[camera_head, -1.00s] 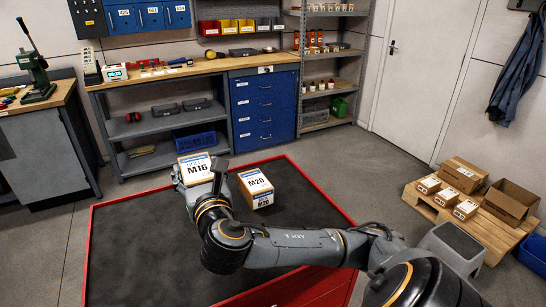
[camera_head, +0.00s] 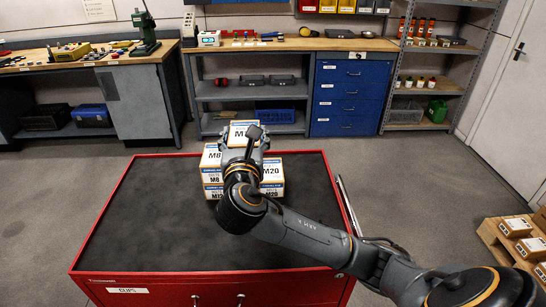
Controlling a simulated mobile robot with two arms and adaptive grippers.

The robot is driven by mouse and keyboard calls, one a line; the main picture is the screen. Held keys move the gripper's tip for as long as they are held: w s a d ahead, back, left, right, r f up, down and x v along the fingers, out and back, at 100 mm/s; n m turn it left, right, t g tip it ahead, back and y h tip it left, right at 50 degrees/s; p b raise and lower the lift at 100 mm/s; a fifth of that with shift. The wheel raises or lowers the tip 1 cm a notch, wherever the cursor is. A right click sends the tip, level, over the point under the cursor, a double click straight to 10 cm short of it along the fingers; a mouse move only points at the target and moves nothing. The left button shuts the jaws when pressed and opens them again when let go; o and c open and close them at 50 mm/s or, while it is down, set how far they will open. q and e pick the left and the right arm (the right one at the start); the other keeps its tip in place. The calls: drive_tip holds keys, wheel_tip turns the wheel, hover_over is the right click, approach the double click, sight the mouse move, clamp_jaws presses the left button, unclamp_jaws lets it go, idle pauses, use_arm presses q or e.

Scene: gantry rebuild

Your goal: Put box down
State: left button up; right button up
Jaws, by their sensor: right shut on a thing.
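My right gripper (camera_head: 243,142) is shut on a white-and-orange box (camera_head: 243,128), its label partly hidden by the wrist. It holds the box at the far edge of the red cabinet's dark top (camera_head: 140,215), above and between other boxes. A box marked M8 (camera_head: 211,155) is to its left, with an M12 label (camera_head: 212,194) low on that side. A box marked M20 (camera_head: 272,170) is to its right. My wrist and arm hide the space between these boxes, so I cannot tell whether the held box touches anything beneath. My left gripper is not in view.
The left and near parts of the cabinet top are bare. Grey floor separates it from the workbench (camera_head: 290,45) and blue drawers (camera_head: 345,95) behind. A metal shelf (camera_head: 430,70) stands back right. A wooden pallet (camera_head: 500,240) with cartons is at the right edge.

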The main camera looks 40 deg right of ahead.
drive_tip(key=d, duration=0.1)
drive_tip(key=w+d+f, duration=0.1)
drive_tip(key=d, duration=0.2)
drive_tip(key=shift+w+d+f, duration=0.25)
drive_tip(key=shift+w+f, duration=0.05)
drive_tip(key=shift+f, duration=0.1)
drive_tip(key=d+f, duration=0.1)
drive_tip(key=w+d+f, duration=0.1)
drive_tip(key=f, duration=0.1)
drive_tip(key=d+f, duration=0.1)
drive_tip(key=shift+w+d+f+p, duration=0.3)
drive_tip(key=shift+d+f, duration=0.25)
drive_tip(key=shift+f, duration=0.05)
drive_tip(key=f, duration=0.3)
drive_tip(key=shift+w+d, duration=0.15)
drive_tip(key=shift+d, duration=0.25)
drive_tip(key=shift+f+p, duration=0.3)
drive_tip(key=shift+f, duration=0.2)
drive_tip(key=o, duration=1.1)
drive_tip(key=shift+f, duration=0.25)
drive_tip(key=o, duration=0.5)
